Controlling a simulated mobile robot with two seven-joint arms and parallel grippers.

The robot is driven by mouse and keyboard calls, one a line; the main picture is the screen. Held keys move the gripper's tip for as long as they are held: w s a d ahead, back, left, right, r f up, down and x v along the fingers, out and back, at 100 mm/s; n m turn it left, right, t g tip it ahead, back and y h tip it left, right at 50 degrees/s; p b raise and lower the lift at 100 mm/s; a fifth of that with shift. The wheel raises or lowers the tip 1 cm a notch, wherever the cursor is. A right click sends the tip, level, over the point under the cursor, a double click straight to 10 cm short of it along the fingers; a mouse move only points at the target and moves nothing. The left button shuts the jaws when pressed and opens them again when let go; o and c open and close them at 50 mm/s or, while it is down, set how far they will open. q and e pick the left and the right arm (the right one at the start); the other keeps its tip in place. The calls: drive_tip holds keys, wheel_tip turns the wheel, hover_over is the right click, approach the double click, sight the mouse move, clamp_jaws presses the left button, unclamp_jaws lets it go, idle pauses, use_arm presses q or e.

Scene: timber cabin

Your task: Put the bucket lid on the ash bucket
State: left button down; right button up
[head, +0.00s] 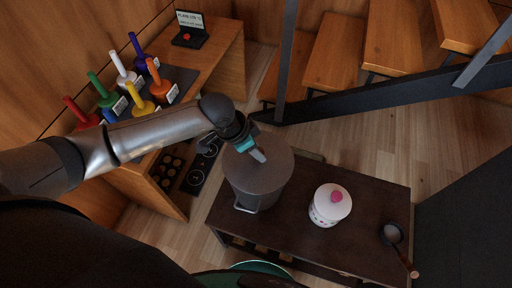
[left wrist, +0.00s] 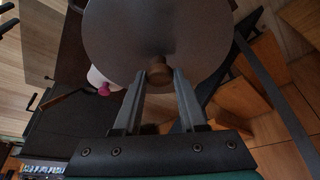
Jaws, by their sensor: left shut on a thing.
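The bucket lid (head: 272,172) is a round grey disc with a brown knob in the left wrist view (left wrist: 160,70). My left gripper (head: 258,156) is shut on that knob, one finger on each side, and points down over the lid. The grey ash bucket (head: 268,199) stands on the dark low table, with a wire handle at its front. The lid covers the bucket's opening in the head view and looks roughly centred on it. I cannot tell whether the lid rests on the rim or hovers just above it. My right gripper is not in view.
A wooden counter (head: 216,55) at left carries several coloured bells with upright handles. Wooden stairs (head: 335,50) with a dark rail rise behind the table.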

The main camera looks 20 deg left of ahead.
use_arm(q)
drive_tip(key=shift+f, duration=0.3)
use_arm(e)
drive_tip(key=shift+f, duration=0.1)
use_arm(q)
drive_tip(key=shift+f+b, duration=0.3)
drive_tip(key=shift+f, duration=0.1)
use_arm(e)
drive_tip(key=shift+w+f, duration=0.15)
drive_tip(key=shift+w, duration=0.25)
use_arm(q)
drive_tip(key=shift+c, duration=1.9)
unclamp_jaws()
drive_tip(key=p+v, duration=0.3)
drive_tip(key=v, duration=0.4)
drive_tip(key=shift+w+r, duration=0.1)
drive_tip(key=p+v, duration=0.2)
drive_tip(key=v, duration=0.6)
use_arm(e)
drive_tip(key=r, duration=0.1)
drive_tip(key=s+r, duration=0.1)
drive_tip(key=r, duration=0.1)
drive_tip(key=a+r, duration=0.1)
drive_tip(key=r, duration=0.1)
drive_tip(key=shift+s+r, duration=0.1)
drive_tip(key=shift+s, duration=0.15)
use_arm(q)
drive_tip(key=shift+d, duration=0.1)
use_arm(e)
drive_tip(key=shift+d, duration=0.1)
